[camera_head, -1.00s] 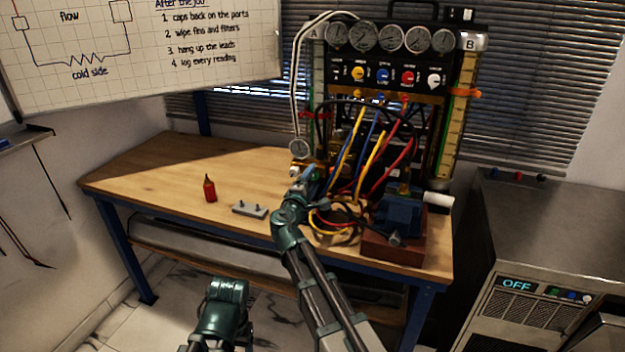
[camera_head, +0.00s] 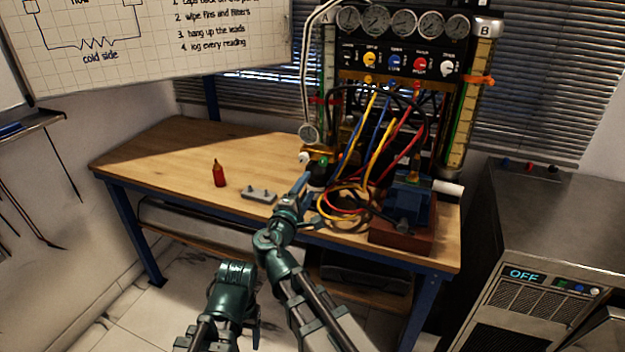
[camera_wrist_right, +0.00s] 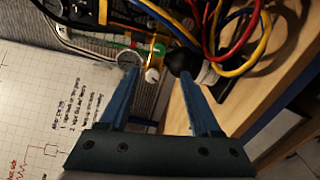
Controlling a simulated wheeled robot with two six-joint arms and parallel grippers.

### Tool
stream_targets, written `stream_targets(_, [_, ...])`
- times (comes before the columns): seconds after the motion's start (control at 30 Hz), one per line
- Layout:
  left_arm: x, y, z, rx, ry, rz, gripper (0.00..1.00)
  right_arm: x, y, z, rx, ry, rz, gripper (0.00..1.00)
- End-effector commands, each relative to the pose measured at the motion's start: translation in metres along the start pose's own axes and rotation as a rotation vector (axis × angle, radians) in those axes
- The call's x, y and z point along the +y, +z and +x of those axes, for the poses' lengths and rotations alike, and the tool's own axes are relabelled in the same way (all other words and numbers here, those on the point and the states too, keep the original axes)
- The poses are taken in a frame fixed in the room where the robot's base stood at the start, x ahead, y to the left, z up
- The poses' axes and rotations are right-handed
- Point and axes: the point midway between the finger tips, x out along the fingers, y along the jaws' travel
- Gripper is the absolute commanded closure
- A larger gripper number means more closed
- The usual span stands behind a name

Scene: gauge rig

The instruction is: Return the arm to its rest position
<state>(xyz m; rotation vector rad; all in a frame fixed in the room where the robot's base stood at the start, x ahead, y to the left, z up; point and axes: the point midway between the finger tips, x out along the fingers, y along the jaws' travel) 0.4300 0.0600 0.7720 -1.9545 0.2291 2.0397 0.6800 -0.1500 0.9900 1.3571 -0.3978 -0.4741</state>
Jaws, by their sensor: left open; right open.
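My right arm reaches up from the bottom middle of the head view over the bench's front edge. Its gripper (camera_head: 303,188) is above the bench, in front of the gauge rig. In the right wrist view the blue fingers (camera_wrist_right: 160,80) are spread apart with nothing gripped. A black rounded fitting (camera_wrist_right: 184,62) shows past the fingertips; its distance is unclear. My left arm is low at the lower left, in front of the bench, its gripper (camera_head: 256,312) pointing down and its fingertips hard to make out.
The gauge rig (camera_head: 400,60) stands at the back of the bench (camera_head: 165,150), with looped coloured hoses (camera_head: 345,205) and a blue vise (camera_head: 408,205) close right of my right gripper. A red bottle (camera_head: 219,174) and grey plate (camera_head: 259,195) lie left. A metal cabinet (camera_head: 550,220) stands right.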

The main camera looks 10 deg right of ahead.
Motion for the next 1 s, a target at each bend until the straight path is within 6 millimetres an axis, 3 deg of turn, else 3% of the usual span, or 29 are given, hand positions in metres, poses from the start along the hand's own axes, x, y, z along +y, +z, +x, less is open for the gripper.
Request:
stream_targets(0.2, [0.000,0.000,0.000,0.000,0.000,0.000,0.31,0.000,0.000,-0.013,0.000,0.000,0.000,0.35])
stream_targets(0.6, [0.000,0.000,0.000,0.000,0.000,0.000,0.31,-0.008,0.008,-0.011,-0.020,-0.035,0.028,0.35])
stream_targets(0.67, [0.000,0.000,0.000,0.000,0.000,0.000,0.31,-0.022,0.019,-0.008,-0.050,-0.091,0.074,0.35])
stream_targets(0.83, [0.000,0.000,0.000,0.000,0.000,0.000,0.31,-0.095,0.068,-0.009,-0.209,-0.390,0.311,0.35])
stream_targets(1.0, [0.000,0.000,0.000,0.000,0.000,0.000,0.31,-0.172,0.097,-0.041,-0.383,-0.750,0.564,0.35])
